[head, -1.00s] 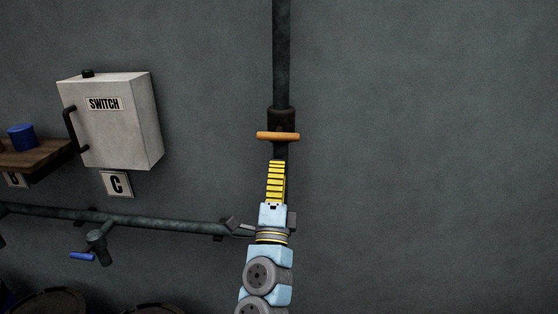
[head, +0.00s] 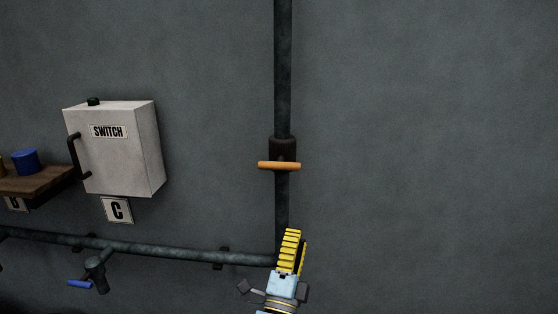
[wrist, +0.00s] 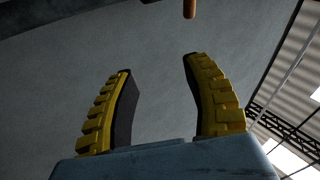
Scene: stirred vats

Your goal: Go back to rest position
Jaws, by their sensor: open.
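My gripper (head: 292,246) shows at the lower middle of the head view, its yellow ribbed fingers pointing up in front of the pipe's lower end. In the wrist view my gripper (wrist: 158,72) is open, with a wide gap between the two dark-padded fingers and nothing between them. The orange valve handle (head: 279,166) sits level across the vertical pipe (head: 283,70), above my fingertips and apart from them. The tip of the orange handle (wrist: 189,9) also shows at the top edge of the wrist view, beyond the fingers.
A white switch box (head: 125,150) hangs on the wall at left, above a sign C (head: 117,210). A shelf (head: 38,183) holds a blue cup (head: 24,161). A horizontal pipe (head: 165,250) with a blue-handled tap (head: 80,283) runs below. The wall at right is bare.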

